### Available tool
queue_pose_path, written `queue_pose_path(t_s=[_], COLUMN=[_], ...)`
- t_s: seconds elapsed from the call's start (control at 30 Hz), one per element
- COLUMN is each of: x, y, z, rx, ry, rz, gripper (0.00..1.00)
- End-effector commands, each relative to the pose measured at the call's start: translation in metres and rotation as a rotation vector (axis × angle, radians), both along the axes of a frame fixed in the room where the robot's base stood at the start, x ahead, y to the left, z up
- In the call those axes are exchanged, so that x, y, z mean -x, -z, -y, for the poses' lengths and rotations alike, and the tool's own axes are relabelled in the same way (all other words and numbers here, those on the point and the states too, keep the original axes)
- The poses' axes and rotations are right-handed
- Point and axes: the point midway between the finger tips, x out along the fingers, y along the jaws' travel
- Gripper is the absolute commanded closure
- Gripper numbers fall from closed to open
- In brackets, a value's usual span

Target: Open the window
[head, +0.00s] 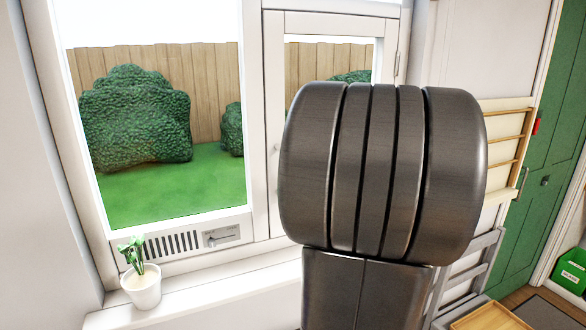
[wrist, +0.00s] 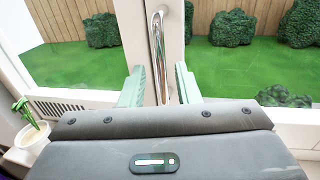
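The white-framed window (head: 252,120) fills the left and middle of the head view. It has a large left pane and a narrower right sash (head: 272,100), which looks shut in its frame. A chrome handle (wrist: 158,45) stands upright on the white frame in the wrist view. My gripper (wrist: 160,78) is open, with one pale green finger on each side of the handle's lower part. I see gaps between the fingers and the handle; whether the handle lies fully between them in depth is unclear. In the head view my arm hides the gripper and much of the sash.
A potted plant (head: 142,288) stands on the sill (head: 210,295) at the left; it also shows in the wrist view (wrist: 30,130). A vent with a slider (head: 190,243) is below the left pane. A wooden rack (head: 508,140) and green door (head: 555,110) are at the right.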

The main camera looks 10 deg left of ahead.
Motion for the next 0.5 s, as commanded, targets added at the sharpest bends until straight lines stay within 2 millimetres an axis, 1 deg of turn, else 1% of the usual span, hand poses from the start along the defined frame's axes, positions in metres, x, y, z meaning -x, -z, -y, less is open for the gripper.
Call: queue_pose_path(t_s=[0.03,0.2,0.33,0.5], x=[-0.008,-0.026,-0.033,-0.036], y=[-0.002,-0.001,-0.001,0.0], z=[-0.008,-0.026,-0.033,-0.036], rx=[-0.001,0.0,0.0,0.001], ry=[-0.005,-0.002,-0.002,0.0], rz=[-0.002,0.0,0.0,0.001], gripper=[0.71,0.71,0.71,0.71])
